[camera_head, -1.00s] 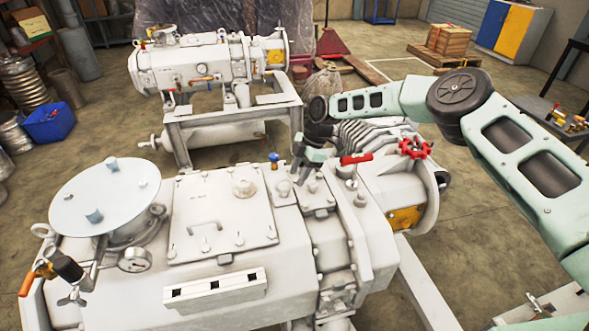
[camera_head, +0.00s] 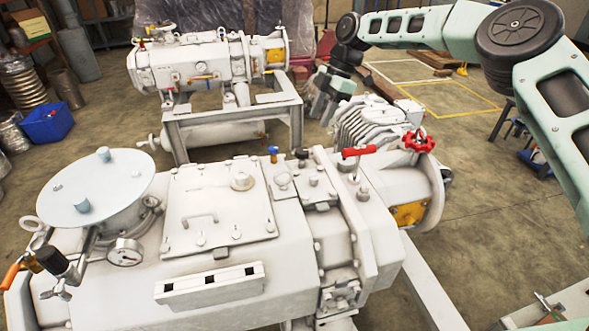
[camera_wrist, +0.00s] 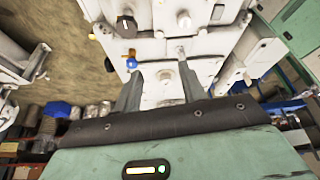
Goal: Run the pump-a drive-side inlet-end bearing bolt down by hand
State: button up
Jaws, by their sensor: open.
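A large white pump (camera_head: 130,255) fills the foreground of the head view. A small dark bolt-like piece (camera_head: 302,153) stands on its top, just right of a blue-handled valve (camera_head: 273,154). I cannot tell for sure that it is the bearing bolt. My gripper (camera_head: 319,108) is raised above and behind this spot, apart from the pump, with its fingers pointing down. In the wrist view my gripper (camera_wrist: 161,80) is open and empty, its two fingers spread over white casing with bolt heads. The blue handle (camera_wrist: 131,61) shows near the left finger.
A red lever (camera_head: 357,152) and a red handwheel (camera_head: 419,141) stick up on the pump's right. A pressure gauge (camera_head: 125,252) and a round grey lid (camera_head: 97,188) are on its left. A second white pump (camera_head: 190,66) stands on a frame behind.

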jog(key=s+a+r+m+h+b, duration=0.15)
jog(key=s+a+r, duration=0.25)
jog(key=s+a, duration=0.6)
jog(key=s+d+m+h+b, duration=0.1)
jog(key=s+m, duration=0.3)
jog(key=s, duration=1.2)
jog(key=shift+d, duration=0.3)
